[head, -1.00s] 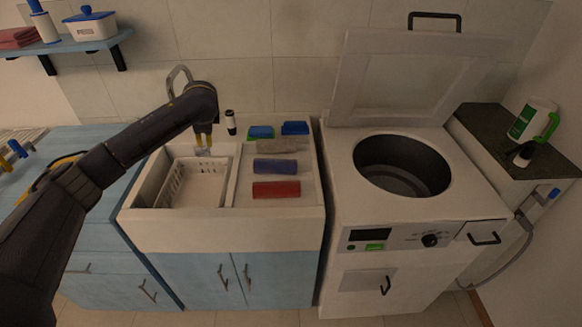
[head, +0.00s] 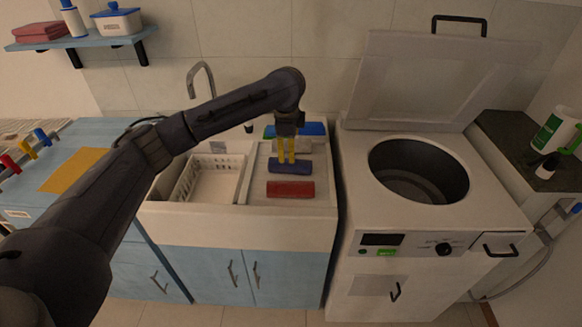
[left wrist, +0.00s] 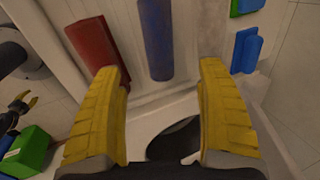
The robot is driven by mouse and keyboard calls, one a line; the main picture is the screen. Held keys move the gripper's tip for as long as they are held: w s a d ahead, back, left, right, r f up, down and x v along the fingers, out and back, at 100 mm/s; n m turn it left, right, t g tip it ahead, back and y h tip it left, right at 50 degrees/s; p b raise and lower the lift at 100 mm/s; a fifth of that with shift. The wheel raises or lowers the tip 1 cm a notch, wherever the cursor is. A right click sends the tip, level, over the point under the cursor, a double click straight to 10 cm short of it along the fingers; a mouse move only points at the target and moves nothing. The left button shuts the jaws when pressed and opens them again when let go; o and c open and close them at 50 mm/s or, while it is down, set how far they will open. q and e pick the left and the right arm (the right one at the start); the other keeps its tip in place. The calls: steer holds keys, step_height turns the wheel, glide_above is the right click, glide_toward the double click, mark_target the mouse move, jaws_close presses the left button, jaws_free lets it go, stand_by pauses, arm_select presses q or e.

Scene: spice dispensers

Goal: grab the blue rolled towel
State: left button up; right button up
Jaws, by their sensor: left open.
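The blue rolled towel (head: 290,167) lies on the ribbed drainboard, behind the red rolled towel (head: 290,189). My left gripper (head: 287,161) points down over the blue towel, its yellow fingers overlapping the towel's back edge in the head view. In the left wrist view the open gripper (left wrist: 164,75) has nothing between its fingers. The blue towel (left wrist: 155,40) shows beyond and between the fingertips, with the red towel (left wrist: 92,45) to its left. I cannot tell whether the fingertips touch the blue towel.
A white basket (head: 208,178) sits in the basin left of the drainboard. Blue sponges (head: 312,129) lie behind the towels, near the faucet (head: 202,72). The open top-loading washer (head: 420,218) stands to the right, its lid (head: 425,80) raised.

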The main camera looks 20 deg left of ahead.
mark_target(290, 165)
arm_select(q)
steer(key=x, duration=0.7)
steer(key=shift+f, duration=0.2)
steer(key=shift+x, duration=2.7)
steer(key=shift+s, duration=0.1)
steer(key=shift+c, duration=0.2)
steer(key=c, duration=1.3)
steer(key=shift+r, duration=0.15)
